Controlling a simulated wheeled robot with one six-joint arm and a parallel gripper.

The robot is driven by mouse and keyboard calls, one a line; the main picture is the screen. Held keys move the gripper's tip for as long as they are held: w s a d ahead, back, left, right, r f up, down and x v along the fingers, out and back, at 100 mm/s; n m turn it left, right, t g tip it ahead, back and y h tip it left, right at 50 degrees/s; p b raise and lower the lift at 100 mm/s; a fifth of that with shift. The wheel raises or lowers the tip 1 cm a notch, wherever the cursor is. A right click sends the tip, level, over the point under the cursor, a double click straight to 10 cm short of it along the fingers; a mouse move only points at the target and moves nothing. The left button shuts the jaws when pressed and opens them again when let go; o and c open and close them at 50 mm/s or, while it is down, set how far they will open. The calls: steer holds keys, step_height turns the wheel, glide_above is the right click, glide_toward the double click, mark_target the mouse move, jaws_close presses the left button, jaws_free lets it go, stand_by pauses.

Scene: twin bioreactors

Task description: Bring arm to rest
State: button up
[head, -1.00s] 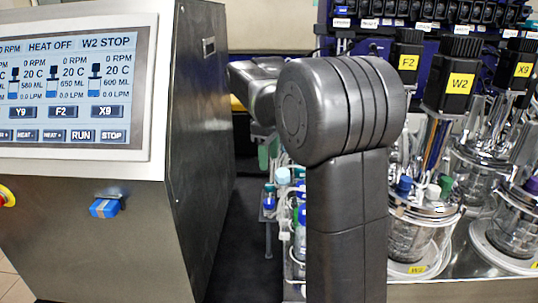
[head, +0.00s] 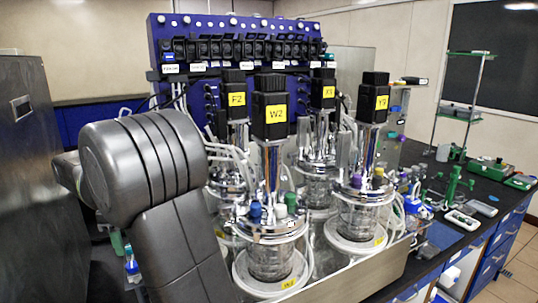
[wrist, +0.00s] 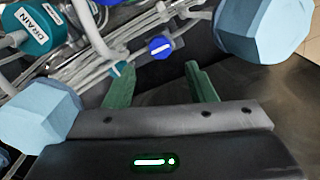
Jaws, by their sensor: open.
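My arm (head: 150,185) stands folded at the left of the head view, its dark elbow in front of the reactor bench. In the wrist view my gripper (wrist: 160,85) shows two green fingers spread apart, with nothing between them. Beyond the fingers are tubes, a blue knob (wrist: 160,47) and a teal cap marked DRAIN (wrist: 30,30). Whether the fingers touch any tubing I cannot tell. In the head view the gripper is mostly hidden behind my arm.
Several glass reactors with black motor heads, such as W2 (head: 270,108), stand right of my arm. A steel cabinet (head: 25,160) is at the far left.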

step_height(320, 180, down, 7)
steer(key=shift+f+p, duration=0.2)
steer(key=shift+p, duration=0.1)
